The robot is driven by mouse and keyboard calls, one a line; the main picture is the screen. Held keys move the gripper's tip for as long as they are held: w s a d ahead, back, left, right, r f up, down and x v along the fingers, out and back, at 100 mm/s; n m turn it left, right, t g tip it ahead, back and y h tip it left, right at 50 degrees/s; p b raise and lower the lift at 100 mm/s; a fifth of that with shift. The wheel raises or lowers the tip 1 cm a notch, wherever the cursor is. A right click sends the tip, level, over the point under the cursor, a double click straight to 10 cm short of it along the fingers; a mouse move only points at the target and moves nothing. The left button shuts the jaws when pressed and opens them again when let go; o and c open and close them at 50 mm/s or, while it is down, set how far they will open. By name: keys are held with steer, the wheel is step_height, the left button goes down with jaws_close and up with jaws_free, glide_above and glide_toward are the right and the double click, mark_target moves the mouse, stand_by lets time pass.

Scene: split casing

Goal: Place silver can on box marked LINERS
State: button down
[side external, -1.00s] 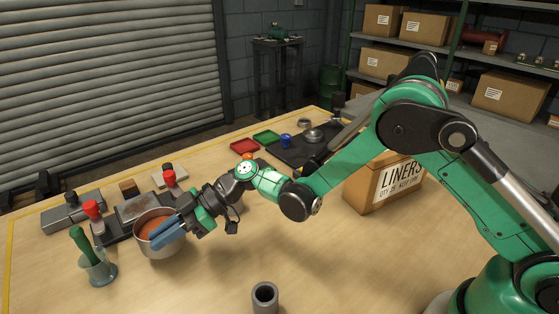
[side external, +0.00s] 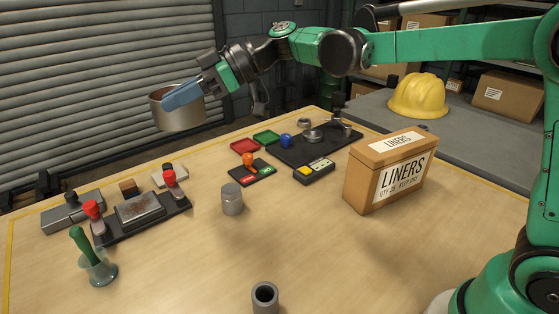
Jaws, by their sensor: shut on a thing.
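The silver can (side external: 180,120), wide and open-topped with a reddish-brown inside, is held high above the far left part of the table, roughly upright. My gripper (side external: 182,97) has its blue fingers shut on the can's rim and wall; the fingers cover part of the rim. The cardboard box marked LINERS (side external: 375,182) stands upright on the table at the right. Its top is closed and bare. The can is well to the left of the box and higher than its top.
A small grey cylinder (side external: 232,198) stands mid-table. A grey tube (side external: 264,297) stands at the front. A black tray with red-topped parts (side external: 142,212) and a glass with a green handle (side external: 98,268) are at left. A black mat (side external: 318,146) with metal parts lies at the back.

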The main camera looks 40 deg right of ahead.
steer(key=s+d+r+m+t+h, duration=0.1)
steer(key=d+r+m+t+h, duration=0.25)
steer(key=d, duration=0.65)
steer(key=s+d+r+m+t+h, duration=0.2)
steer(key=d+r+m+t, duration=0.15)
steer(key=d, duration=0.65)
steer(key=s+d+r+m+t+h, duration=0.1)
steer(key=s+d+r+m+h, duration=0.15)
steer(key=s+d, duration=0.3)
steer(key=s+d+r+m+h, duration=0.1)
steer(key=s+d+m+h, duration=0.25)
steer(key=d, duration=0.25)
steer(key=f, duration=1.9)
steer(key=shift+s+a+f, duration=0.15)
steer(key=shift+s+f, duration=0.1)
steer(key=shift+s, duration=0.05)
steer(key=c, duration=1.3)
jaws_free()
steer(key=o, duration=0.4)
